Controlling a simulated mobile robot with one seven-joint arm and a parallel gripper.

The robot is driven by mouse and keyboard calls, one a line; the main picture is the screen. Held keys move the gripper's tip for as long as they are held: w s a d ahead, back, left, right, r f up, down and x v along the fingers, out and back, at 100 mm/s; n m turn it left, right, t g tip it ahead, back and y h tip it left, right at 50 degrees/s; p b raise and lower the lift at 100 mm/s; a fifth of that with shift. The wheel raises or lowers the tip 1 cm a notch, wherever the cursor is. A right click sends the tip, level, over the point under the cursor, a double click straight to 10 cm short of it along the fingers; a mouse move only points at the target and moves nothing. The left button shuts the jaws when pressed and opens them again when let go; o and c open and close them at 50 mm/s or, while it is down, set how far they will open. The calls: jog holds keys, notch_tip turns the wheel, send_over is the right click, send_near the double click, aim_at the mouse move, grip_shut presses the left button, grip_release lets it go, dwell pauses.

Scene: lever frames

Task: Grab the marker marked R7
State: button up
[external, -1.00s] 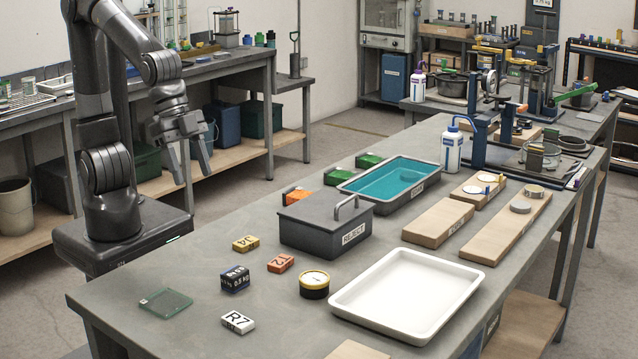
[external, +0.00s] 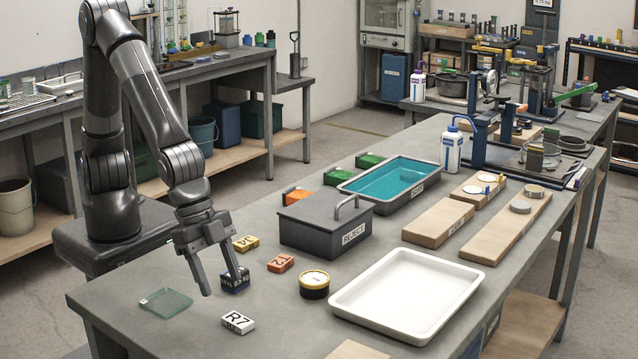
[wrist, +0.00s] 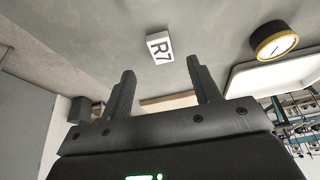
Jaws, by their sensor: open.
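The marker marked R7 (external: 238,322) is a small white block with black lettering. It lies flat on the grey bench near its front left edge. In the wrist view the R7 marker (wrist: 159,46) shows beyond the fingertips, with its label readable. My gripper (external: 221,283) is open and empty, above the bench and up and to the left of the marker. In the wrist view my gripper (wrist: 160,72) has its two fingers spread apart, and neither touches the marker.
An orange block (external: 281,263), a yellow block (external: 246,243) and a round yellow-rimmed gauge (external: 314,281) are nearby. A glass plate (external: 166,303) lies left; a white tray (external: 350,300) stands right.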

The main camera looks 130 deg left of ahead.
aim_at(237, 318)
jog(key=shift+w+x, duration=0.2)
jog(key=shift+x, duration=1.6)
jog(key=shift+w+x, duration=0.15)
jog(key=shift+x, duration=1.65)
jog(key=shift+r, duration=0.2)
jog(key=shift+c, duration=0.3)
jog(key=c, duration=1)
jog(key=shift+r, duration=0.1)
